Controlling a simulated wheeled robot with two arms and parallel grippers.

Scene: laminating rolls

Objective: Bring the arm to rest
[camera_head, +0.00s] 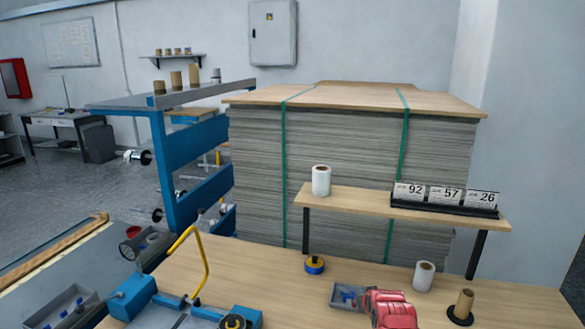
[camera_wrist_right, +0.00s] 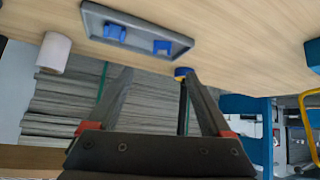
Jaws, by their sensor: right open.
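My right gripper (camera_wrist_right: 158,73) shows in the right wrist view, with its two dark fingers spread apart and nothing between them. The wrist picture is turned over, with the wooden bench top (camera_wrist_right: 240,45) along its upper part. The fingertips appear close to the bench and the small blue-and-yellow tape roll (camera_wrist_right: 182,73), but I cannot tell whether they touch anything. In the head view, a red shape (camera_head: 390,308) at the bottom edge may be part of my right arm. My left gripper is in neither view.
On the bench are a grey tray (camera_head: 348,296), a white roll (camera_head: 424,276), a brown core on a black base (camera_head: 462,305) and a blue device with a yellow handle (camera_head: 133,298). A raised shelf (camera_head: 370,208) bears another white roll (camera_head: 321,181) and number cards (camera_head: 445,196).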

